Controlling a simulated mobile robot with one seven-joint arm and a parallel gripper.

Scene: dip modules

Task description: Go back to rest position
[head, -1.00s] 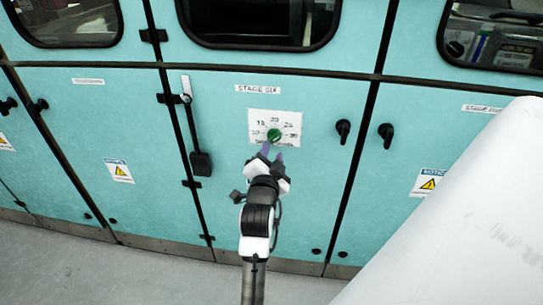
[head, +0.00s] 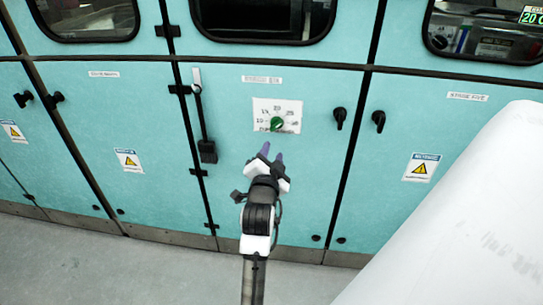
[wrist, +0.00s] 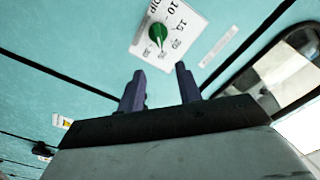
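My gripper (head: 270,157) is in front of the teal cabinet door below the dial plate, its two purple fingers apart with nothing between them. In the wrist view the fingers (wrist: 160,86) are also spread and empty. The green knob (head: 277,123) sits on a white dial plate (head: 289,107) with numbers around it. The knob also shows in the wrist view (wrist: 157,36), beyond the fingertips and clear of them.
Teal cabinet doors (head: 240,210) fill the wall, with black handles (head: 340,117) and a hanging black lever (head: 206,150). A large white surface (head: 460,220) fills the lower right. Grey floor (head: 120,260) is clear at the lower left.

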